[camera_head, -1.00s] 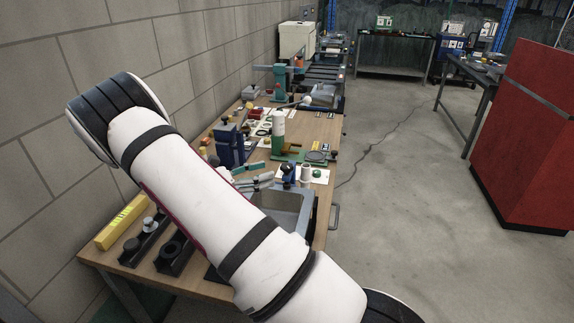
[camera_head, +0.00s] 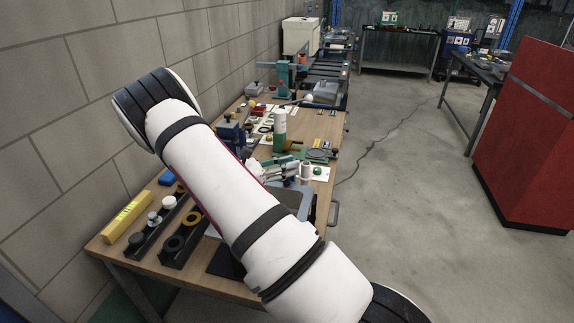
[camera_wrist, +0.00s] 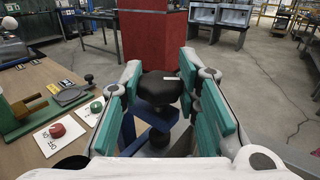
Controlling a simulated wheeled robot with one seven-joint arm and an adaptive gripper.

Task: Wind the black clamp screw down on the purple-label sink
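The black clamp screw's knob (camera_wrist: 160,88) has a small white mark on top. In the wrist view it lies between the green-padded fingers of my gripper (camera_wrist: 161,70), above a blue clamp frame (camera_wrist: 128,130). The fingers look spread on either side of the knob, with no clear grip on it. In the head view my white arm hides most of the gripper (camera_head: 283,168) and the clamp. A grey sink (camera_head: 303,205) shows partly behind the arm. I see no purple label in either view.
White cards with a red knob (camera_wrist: 57,130) and a green knob (camera_wrist: 96,106) lie on the wooden bench (camera_wrist: 20,85), left of my gripper. Black racks (camera_head: 178,240) and a yellow bar (camera_head: 127,216) are at the near end. A wall borders the bench; open floor lies right.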

